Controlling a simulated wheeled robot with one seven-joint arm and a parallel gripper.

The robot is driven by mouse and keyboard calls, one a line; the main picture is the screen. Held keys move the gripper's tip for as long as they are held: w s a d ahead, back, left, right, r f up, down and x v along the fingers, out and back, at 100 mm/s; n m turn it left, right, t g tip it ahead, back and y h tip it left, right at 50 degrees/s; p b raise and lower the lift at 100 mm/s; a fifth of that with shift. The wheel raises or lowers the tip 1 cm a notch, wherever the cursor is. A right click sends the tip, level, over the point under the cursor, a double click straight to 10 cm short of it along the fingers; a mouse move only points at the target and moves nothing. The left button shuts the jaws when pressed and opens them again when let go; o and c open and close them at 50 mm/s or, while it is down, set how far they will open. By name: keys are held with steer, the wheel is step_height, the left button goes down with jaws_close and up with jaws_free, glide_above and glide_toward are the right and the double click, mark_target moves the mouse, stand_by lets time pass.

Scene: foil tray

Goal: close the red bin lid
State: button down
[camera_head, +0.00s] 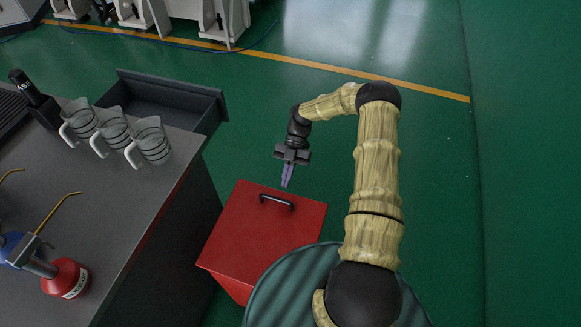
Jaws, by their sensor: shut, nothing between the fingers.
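The red bin (237,289) stands on the green floor, right of the grey counter. Its flat red lid (255,232) lies over the top and looks closed, though a small gap could not be told from this angle. A black handle (277,201) sits on the lid near its far edge. My gripper (286,184) is shut and empty, with its purple fingers pointing down near the far edge of the lid, just beyond the handle. I cannot tell whether the fingertips touch the lid. The near right corner of the bin is hidden by my body.
The grey counter (115,190) on the left holds several glass jugs (151,141), a red bottle (68,278) and a black bottle (35,90). An open drawer (165,103) juts out at its far end. The floor right of the arm is clear.

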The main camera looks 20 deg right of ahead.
steer(key=w+d+b, duration=0.2)
steer(key=w+d, duration=0.3)
steer(key=w, duration=0.2)
steer(key=shift+w+d, duration=0.25)
stand_by(0.4)
stand_by(0.3)
steer(key=shift+d, duration=0.1)
